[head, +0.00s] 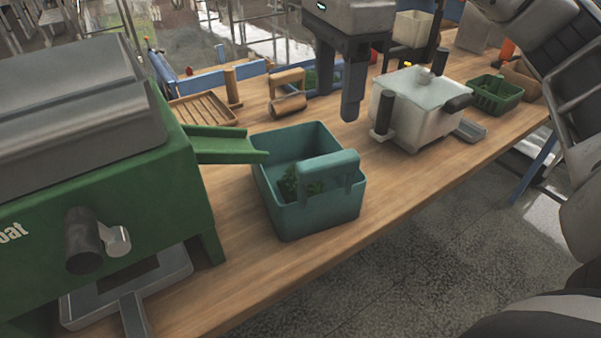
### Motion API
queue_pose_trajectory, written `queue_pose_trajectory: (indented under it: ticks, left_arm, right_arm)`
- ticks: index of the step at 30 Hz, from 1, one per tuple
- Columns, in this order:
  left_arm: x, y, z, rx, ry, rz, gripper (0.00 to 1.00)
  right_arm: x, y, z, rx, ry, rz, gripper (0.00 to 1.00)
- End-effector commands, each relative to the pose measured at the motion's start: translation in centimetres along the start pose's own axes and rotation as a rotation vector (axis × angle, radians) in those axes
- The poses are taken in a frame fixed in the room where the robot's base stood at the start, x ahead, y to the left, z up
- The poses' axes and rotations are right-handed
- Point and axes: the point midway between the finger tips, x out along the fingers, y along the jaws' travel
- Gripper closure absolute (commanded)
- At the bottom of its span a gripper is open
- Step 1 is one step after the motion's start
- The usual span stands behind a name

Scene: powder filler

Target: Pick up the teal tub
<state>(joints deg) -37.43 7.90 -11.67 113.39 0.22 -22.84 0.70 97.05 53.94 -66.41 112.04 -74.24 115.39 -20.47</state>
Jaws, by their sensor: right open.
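The teal tub (318,215) stands upright on the wooden table, in the middle of the head view. It is open at the top and has a raised teal grip (329,165) on its near right side. Some dark green leafy matter (290,183) lies inside it. My right gripper (338,100) hangs from the top of the view with its dark fingers pointing down. It is open and empty, above and beyond the tub and apart from it. My left gripper is not in view.
A green machine (120,215) stands at left, its green chute (225,145) ending near the tub's left rim. A pale lidded box (415,110), a green basket (493,93) and a wooden tray (203,108) are farther back. The table (400,178) right of the tub is clear.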

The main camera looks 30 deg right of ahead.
Motion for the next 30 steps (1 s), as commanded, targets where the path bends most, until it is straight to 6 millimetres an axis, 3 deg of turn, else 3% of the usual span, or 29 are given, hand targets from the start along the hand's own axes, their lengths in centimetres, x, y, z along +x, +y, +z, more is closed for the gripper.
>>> queue_pose_trajectory:
  ticks: [1,9,19,30]
  left_arm:
    - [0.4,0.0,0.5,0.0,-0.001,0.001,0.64]
    - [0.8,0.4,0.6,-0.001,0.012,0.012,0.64]
    - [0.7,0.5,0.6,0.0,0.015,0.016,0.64]
    - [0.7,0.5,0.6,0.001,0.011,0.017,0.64]
  right_arm:
    - [1.6,0.1,0.0,-0.002,0.0,0.008,0.49]
    - [7.2,0.2,0.2,-0.003,-0.004,0.008,0.49]
    - [9.8,0.1,0.2,-0.004,-0.005,0.004,0.49]
    - [14.1,-0.1,0.2,-0.002,-0.004,0.004,0.49]
